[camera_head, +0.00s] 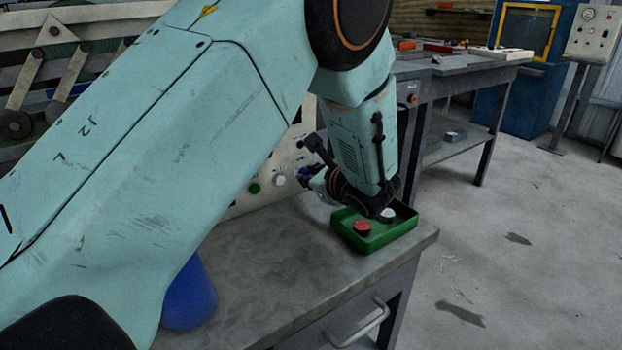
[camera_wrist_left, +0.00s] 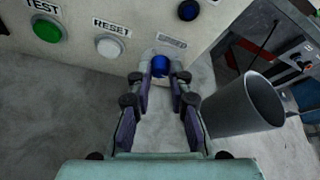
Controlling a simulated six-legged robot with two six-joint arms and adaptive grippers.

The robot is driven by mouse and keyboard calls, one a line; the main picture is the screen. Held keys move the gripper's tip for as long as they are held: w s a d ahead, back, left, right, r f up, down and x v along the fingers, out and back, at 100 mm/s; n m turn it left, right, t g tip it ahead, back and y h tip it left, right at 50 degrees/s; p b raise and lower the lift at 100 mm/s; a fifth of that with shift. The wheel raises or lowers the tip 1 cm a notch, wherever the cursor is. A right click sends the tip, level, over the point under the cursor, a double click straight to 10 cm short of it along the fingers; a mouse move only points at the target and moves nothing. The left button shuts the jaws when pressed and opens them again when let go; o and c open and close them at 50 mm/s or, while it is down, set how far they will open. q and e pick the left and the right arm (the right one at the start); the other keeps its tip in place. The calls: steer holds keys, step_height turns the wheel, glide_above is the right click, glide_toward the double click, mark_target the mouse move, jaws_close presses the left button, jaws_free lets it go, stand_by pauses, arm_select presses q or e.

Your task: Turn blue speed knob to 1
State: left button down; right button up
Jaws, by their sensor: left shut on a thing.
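The blue speed knob (camera_wrist_left: 160,66) sits low on the pale control panel (camera_wrist_left: 120,15), below a small label that reads like SPEED. My left gripper (camera_wrist_left: 161,78) is shut on this knob, with one finger at each side of it. The knob's pointer and numbers are too small to read. In the head view my left gripper (camera_head: 310,176) reaches the panel from the right, and its own wrist partly hides the knob. My right gripper is in neither view.
A green TEST button (camera_wrist_left: 47,30) and a white RESET button (camera_wrist_left: 109,46) are left of the knob. A green tray (camera_head: 362,240) with red and white knobs stands near the bench's right edge. A blue cylinder (camera_head: 190,298) stands in front.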

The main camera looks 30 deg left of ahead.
arm_select(q)
steer(key=shift+f, duration=0.1)
steer(key=c, duration=1.2)
jaws_free()
step_height(320, 180, up, 10)
steer(key=shift+r, duration=0.1)
